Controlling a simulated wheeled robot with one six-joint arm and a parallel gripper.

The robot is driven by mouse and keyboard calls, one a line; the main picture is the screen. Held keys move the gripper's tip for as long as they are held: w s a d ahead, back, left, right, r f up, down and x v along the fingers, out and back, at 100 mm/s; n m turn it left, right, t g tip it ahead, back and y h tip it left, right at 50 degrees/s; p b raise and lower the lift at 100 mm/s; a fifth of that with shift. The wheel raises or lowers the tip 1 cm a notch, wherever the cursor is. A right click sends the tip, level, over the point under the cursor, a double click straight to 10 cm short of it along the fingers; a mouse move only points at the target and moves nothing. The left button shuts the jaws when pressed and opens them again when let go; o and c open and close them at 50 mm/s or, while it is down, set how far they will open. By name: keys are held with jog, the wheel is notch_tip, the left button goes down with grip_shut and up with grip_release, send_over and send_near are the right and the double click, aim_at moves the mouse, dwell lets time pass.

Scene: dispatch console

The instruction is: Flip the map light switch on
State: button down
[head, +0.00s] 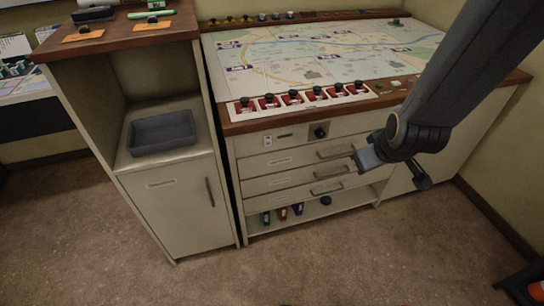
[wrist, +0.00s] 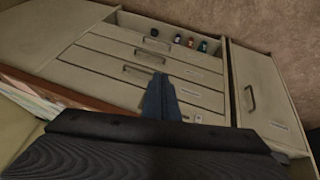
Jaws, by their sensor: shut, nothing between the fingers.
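A small white switch plate (head: 267,141), likely the map light switch, sits on the console's front panel (head: 300,139), left of a dark label and a black knob (head: 320,132). Its lever position is too small to tell. My gripper (head: 362,160) is shut and empty, in front of the console to the right of the knob, apart from the switch. In the wrist view the gripper's blue-grey fingers (wrist: 160,82) are together and point at the drawer fronts. A small pale plate (wrist: 197,118) shows just right of them there; I cannot tell if it is the switch.
Drawers with bar handles (head: 330,188) lie below the panel, over an open shelf with several small items. The map table (head: 320,50) has a row of red-based black knobs along its front edge. A cabinet (head: 178,205) with a grey tray (head: 162,134) stands left. The floor in front is clear.

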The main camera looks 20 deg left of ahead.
jog(key=w+a+f+n+t+y+b, duration=0.1)
jog(key=w+a+f+n+t+b, duration=0.1)
jog(key=w+a+f+n+b, duration=0.25)
jog(key=w+a+f+n+t+y+b, duration=0.1)
jog(key=a+f+n+t+y, duration=0.15)
jog(key=a+f+n, duration=0.4)
jog(key=s+a+f+n+t+y+b, duration=0.1)
jog(key=s+a+n+t+y+b, duration=0.2)
jog(key=a, duration=0.7)
jog(key=s+n+y+b, duration=0.1)
jog(key=n+b, duration=0.1)
jog(key=n, duration=0.1)
jog(key=shift+s+t, duration=0.15)
jog(key=shift+t, duration=0.2)
jog(key=p, duration=0.1)
send_near(268, 145)
jog(key=x, duration=0.6)
jog(key=shift+a, duration=0.1)
